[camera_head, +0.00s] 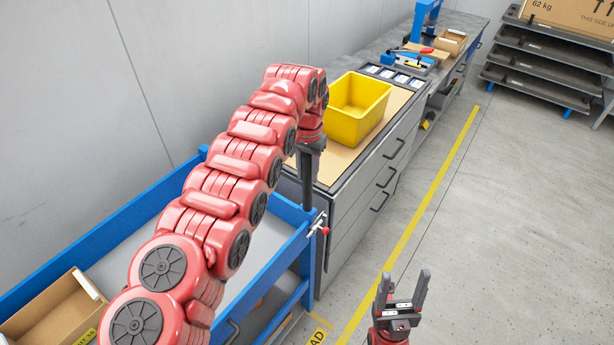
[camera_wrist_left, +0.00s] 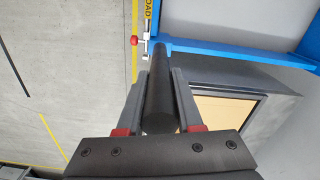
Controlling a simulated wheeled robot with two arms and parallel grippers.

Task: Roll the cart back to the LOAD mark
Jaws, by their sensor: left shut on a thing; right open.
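The cart (camera_head: 126,228), with a blue frame and a grey deck, stands at the lower left of the head view, partly hidden by my left arm. Its blue rail (camera_wrist_left: 235,53) crosses the top of the left wrist view. My left gripper (camera_head: 311,148) is shut on the cart's upright black handle (camera_head: 307,188); the handle (camera_wrist_left: 160,95) also shows between the fingers in the left wrist view. The yellow LOAD mark (camera_head: 319,337) is partly visible on the floor beside the cart. My right gripper (camera_head: 405,290) is open and empty above the floor.
A grey drawer cabinet (camera_head: 350,215) with a yellow bin (camera_head: 358,108) stands just beyond the cart's end. A cardboard box (camera_head: 55,310) is on the cart. A yellow floor line (camera_head: 420,215) runs alongside; the floor to its right is clear up to a dark rack (camera_head: 545,65).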

